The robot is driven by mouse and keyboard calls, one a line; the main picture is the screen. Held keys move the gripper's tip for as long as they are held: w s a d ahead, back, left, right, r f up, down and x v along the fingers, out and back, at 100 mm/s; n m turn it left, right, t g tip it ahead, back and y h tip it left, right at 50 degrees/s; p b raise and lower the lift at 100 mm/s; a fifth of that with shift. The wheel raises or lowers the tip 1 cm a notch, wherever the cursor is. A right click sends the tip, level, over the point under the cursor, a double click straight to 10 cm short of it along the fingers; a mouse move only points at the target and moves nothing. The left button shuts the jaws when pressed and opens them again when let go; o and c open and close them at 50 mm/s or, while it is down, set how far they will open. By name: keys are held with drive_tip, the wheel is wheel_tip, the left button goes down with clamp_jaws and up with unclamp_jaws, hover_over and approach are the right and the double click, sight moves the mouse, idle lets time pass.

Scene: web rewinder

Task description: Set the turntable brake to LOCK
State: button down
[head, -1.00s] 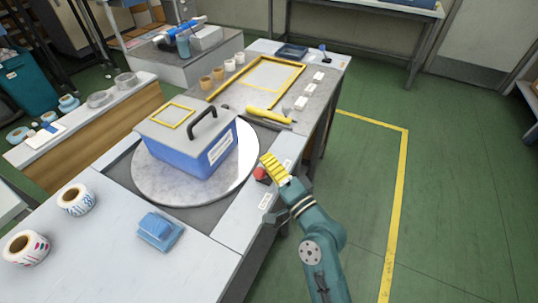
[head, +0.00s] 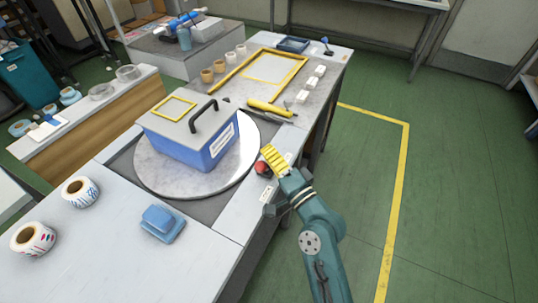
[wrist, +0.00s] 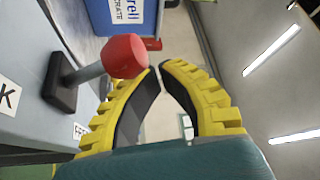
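The turntable brake is a lever with a red knob (wrist: 125,56) on a grey stem rising from a dark base (wrist: 62,84). In the head view the red knob (head: 262,168) is at the bench's right edge, beside the turntable (head: 225,178). A FREE label (wrist: 80,130) is partly hidden by a finger. Another label (wrist: 7,97), cut off, shows only a K. My gripper (wrist: 160,68) has its yellow fingers together at the tips with nothing between them. The knob is beside the left finger, outside the grip; I cannot tell if they touch. My gripper (head: 268,151) is beside the knob in the head view.
A blue crate (head: 215,150) with a grey lid and black handle sits on the turntable. A yellow-handled tool (head: 268,108) lies behind it. A blue block (head: 162,222) and label rolls (head: 80,191) are at front left. The green floor on the right is clear.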

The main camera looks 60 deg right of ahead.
drive_tip(key=s+a+f, duration=0.1)
drive_tip(key=s, duration=0.7)
drive_tip(key=shift+s+a+f, duration=0.15)
drive_tip(key=shift+a+f, duration=0.05)
drive_tip(key=shift+f, duration=0.1)
drive_tip(key=shift+d, duration=0.1)
